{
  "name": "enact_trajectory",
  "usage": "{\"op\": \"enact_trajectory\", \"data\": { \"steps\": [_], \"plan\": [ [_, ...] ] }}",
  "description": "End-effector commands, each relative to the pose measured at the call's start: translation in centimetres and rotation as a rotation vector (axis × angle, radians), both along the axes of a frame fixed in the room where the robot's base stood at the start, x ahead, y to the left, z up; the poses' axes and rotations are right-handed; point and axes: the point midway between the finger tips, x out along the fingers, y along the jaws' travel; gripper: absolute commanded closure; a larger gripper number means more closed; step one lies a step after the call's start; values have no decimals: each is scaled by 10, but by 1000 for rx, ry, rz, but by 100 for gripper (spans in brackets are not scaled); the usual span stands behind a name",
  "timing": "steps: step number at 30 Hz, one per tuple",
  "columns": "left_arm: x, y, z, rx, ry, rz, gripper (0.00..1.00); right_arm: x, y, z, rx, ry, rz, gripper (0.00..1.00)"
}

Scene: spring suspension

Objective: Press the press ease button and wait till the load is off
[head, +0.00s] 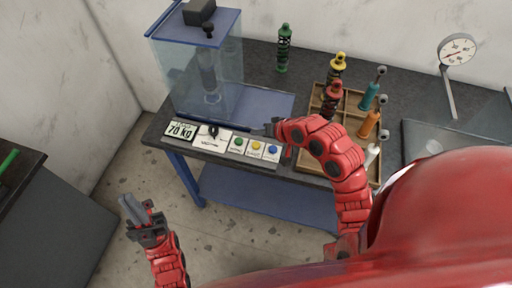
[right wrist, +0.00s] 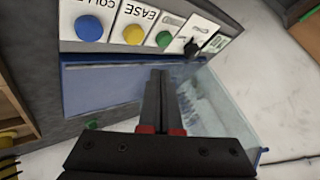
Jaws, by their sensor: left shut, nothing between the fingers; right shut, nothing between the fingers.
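The yellow button (head: 256,146) sits between a green button (head: 238,143) and a blue button (head: 272,150) on the press's front panel. In the right wrist view the yellow button (right wrist: 133,35) is labelled EASE. The press (head: 200,85) is a blue frame with clear walls and a dark strut (head: 208,75) inside. My left gripper (head: 130,208) is shut and empty over the floor at lower left.
A black knob (head: 212,133) sits left of the buttons. A wooden rack (head: 312,160) with several coloured spring units stands right of my right gripper. A green spring unit (head: 284,48) stands behind. A dial gauge (head: 457,50) is at the far right. Floor at left is clear.

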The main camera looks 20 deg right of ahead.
Motion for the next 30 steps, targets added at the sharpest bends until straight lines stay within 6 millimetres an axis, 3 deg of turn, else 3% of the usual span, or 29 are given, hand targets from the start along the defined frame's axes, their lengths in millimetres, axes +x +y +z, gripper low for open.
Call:
{"op": "enact_trajectory", "data": {
  "steps": [1, 3, 9, 30],
  "plan": [
    [0, 0, -13, 0, 0, 0, 100, 0, 0, -14, 0, 1, 1, 100],
    [0, 0, -20, 0, 0, 0, 100, 0, 1, -24, 0, -1, 1, 100],
    [0, 0, -28, 0, 0, 0, 100, 0, 1, -40, 2, -2, 1, 100],
    [0, 0, -28, 0, 0, 0, 100, 0, 0, -42, 2, -2, 1, 100]
  ]
}}
